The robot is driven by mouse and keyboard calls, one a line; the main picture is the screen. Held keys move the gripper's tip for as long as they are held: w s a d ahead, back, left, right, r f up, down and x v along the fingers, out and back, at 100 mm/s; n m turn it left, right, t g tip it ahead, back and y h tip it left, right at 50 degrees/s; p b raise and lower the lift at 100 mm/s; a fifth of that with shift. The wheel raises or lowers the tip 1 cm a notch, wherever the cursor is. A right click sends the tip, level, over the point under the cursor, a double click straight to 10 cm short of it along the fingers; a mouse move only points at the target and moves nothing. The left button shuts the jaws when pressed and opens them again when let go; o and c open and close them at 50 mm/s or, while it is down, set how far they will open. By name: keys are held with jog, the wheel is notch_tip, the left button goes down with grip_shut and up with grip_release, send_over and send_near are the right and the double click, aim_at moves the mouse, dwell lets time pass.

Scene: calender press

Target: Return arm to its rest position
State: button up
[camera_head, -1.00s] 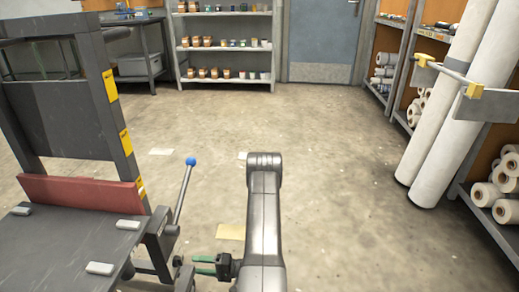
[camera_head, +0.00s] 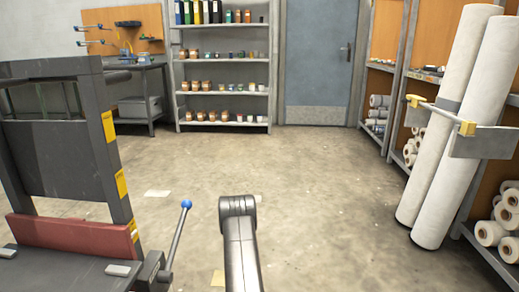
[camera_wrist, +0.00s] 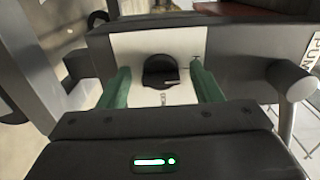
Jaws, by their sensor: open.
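My gripper (camera_wrist: 160,78) shows in the wrist view with its two green fingers spread apart and nothing held between them. Beyond the fingers is a pale panel (camera_wrist: 190,45) with a dark rounded fitting (camera_wrist: 160,70) on it. In the head view my arm (camera_head: 240,240) rises from the bottom edge near the middle, and its gripper end is out of that view. The dark press frame (camera_head: 50,160) stands on the left, with a red bar (camera_head: 75,236) across it. A lever with a blue ball (camera_head: 186,203) stands tilted at its right side, left of my arm.
Two long white rolls (camera_head: 455,130) lean at the right by shelves of smaller rolls (camera_head: 495,232). A shelf of jars and binders (camera_head: 222,90), a grey door (camera_head: 318,60) and a workbench (camera_head: 140,75) are at the back. The floor (camera_head: 320,190) in the middle is clear.

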jog(key=s+d+p, duration=0.1)
jog(key=d+p, duration=0.3)
jog(key=d, duration=0.9)
jog(key=w+a+m+b, duration=0.1)
jog(key=a+m, duration=1.2)
jog(key=m, duration=0.4)
jog(key=shift+w+r+m, duration=0.2)
jog(key=shift+r+m, duration=0.05)
jog(key=shift+m, duration=0.05)
dwell(0.4)
jog(key=shift+a, duration=0.1)
dwell(0.4)
